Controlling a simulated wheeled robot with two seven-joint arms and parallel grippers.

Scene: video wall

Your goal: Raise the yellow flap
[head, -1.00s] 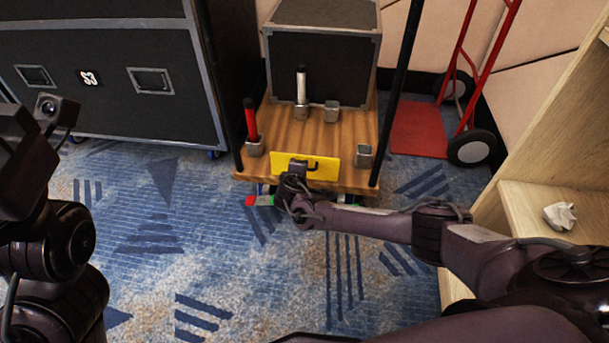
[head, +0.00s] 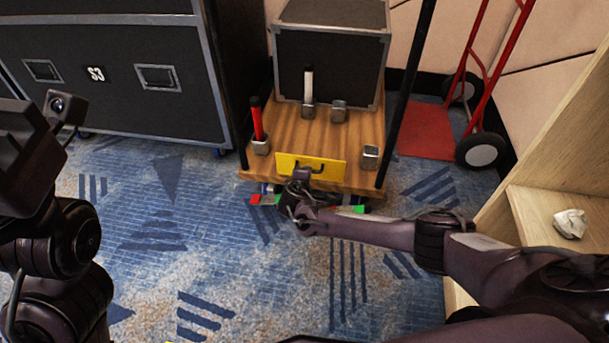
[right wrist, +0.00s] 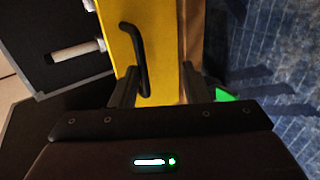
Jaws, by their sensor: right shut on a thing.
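The yellow flap (head: 325,170) is at the front edge of the wooden cart top (head: 325,135), with a black handle (head: 310,162) on its face. My right gripper (head: 301,176) is at the flap's lower part. In the right wrist view, the fingers (right wrist: 162,92) stand on both sides of the yellow flap (right wrist: 168,60), one close to the black handle (right wrist: 134,60). It is shut on the flap; the exact contact is partly hidden. My left gripper (head: 22,150) is at the far left, and its fingertips cannot be made out.
On the cart are a black case (head: 330,55), a red stick (head: 256,120), a white stick (head: 308,85) and metal holders. Red and green things (head: 262,200) show below the cart. A red hand truck (head: 430,130) and wooden shelf (head: 550,225) stand right. Carpet is clear in front.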

